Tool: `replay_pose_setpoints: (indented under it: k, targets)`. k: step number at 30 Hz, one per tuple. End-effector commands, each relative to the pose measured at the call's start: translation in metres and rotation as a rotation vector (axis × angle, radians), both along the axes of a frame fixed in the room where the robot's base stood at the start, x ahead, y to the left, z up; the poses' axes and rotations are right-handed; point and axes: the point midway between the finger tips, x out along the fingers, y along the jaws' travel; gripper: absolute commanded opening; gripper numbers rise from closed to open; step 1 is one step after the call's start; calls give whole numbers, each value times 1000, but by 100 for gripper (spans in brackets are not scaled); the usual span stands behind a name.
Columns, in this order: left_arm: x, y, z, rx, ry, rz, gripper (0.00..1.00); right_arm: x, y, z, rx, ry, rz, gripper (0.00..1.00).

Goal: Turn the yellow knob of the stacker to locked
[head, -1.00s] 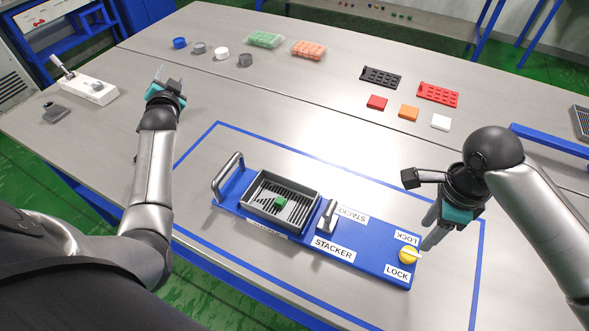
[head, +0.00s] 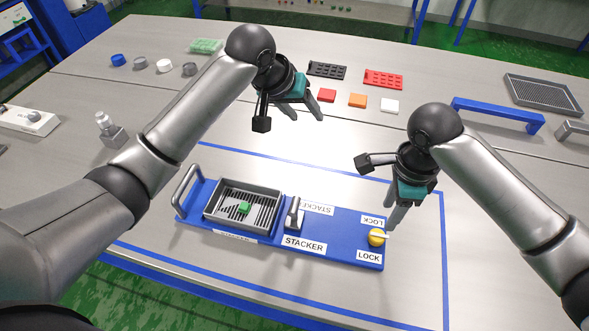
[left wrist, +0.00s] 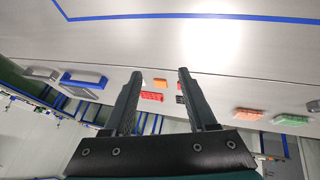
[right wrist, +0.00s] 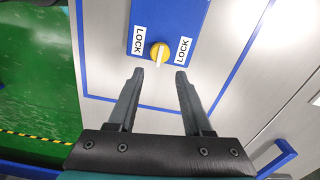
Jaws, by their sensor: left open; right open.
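The yellow knob (head: 376,238) is at the right end of the blue stacker base (head: 342,226), between two LOCK labels. It also shows in the right wrist view (right wrist: 160,47), its white pointer aimed toward the gripper, between the labels. My right gripper (head: 398,213) is open and empty beside the knob. In the right wrist view the open fingers (right wrist: 157,73) stand short of the knob, with no contact visible. My left gripper (head: 306,117) is open and empty over the table, behind the stacker.
The stacker carries a grey tray (head: 210,209) with a green piece (head: 244,208), a grey lever (head: 294,214) and a handle (head: 186,190). Red (head: 327,95), orange (head: 357,100) and white (head: 390,105) blocks lie behind my left gripper. The table right of the stacker is clear.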

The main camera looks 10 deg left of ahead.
Motion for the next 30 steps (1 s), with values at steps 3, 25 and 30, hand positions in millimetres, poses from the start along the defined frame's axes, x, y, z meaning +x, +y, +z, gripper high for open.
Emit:
replay_pose_setpoints:
  k: [3, 25, 30]
  targets:
    - [-42, -19, -11, 57, 167, -21, 57, 0, 0, 0, 0, 0, 0, 50]
    - [-131, -14, -73, 282, 485, 12, 57, 0, 0, 0, 0, 0, 0, 50]
    - [-131, -14, -107, 282, 483, 12, 57, 0, 0, 0, 0, 0, 0, 50]
